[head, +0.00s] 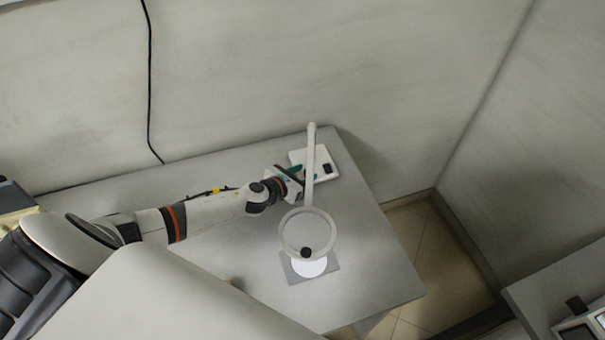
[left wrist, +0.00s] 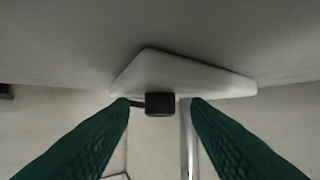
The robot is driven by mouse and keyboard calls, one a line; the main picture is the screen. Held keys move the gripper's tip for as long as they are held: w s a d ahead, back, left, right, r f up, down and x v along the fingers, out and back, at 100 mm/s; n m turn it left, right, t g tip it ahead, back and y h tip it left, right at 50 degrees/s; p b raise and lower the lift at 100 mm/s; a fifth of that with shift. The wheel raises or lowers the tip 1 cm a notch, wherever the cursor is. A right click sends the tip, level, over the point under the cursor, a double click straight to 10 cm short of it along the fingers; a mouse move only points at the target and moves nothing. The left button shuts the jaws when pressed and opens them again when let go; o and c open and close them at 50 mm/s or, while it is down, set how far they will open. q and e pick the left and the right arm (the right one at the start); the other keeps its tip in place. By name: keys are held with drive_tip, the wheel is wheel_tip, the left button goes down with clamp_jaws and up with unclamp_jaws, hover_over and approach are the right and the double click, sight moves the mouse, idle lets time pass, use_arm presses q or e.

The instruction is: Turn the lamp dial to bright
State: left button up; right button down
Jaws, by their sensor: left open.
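The white desk lamp has a base (head: 298,158) at the table's back right, a pole (head: 310,155) and a ring-shaped head (head: 283,241). A black block-like dial (head: 327,168) sits on the base; it also shows in the left wrist view (left wrist: 160,103). My left gripper (head: 297,172) is at the left side of the base, its green fingers open. In the left wrist view the dial appears between the two fingertips, with gaps on both sides. I cannot read any dial marking. My right gripper is not in view.
The lamp pole rises close to my left gripper and shows behind the right fingertip in the left wrist view (left wrist: 186,145). A grey square with a bright light patch (head: 310,267) lies under the ring. The grey table (head: 375,270) is otherwise mostly clear. A wall stands behind it.

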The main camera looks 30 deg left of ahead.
use_arm(q)
clamp_jaws()
drive_tip(key=shift+d+r+n+y+p, duration=0.3)
drive_tip(key=shift+n+y+p, duration=0.4)
drive_tip(key=shift+n+p, duration=0.15)
drive_tip(key=shift+f+n+y+p, duration=0.15)
drive_tip(key=shift+n+y+p, duration=0.3)
drive_tip(key=shift+n+y, duration=0.3)
drive_tip(key=shift+f+y, duration=0.1)
drive_tip(key=shift+y, duration=0.25)
unclamp_jaws()
drive_tip(key=shift+s, duration=0.1)
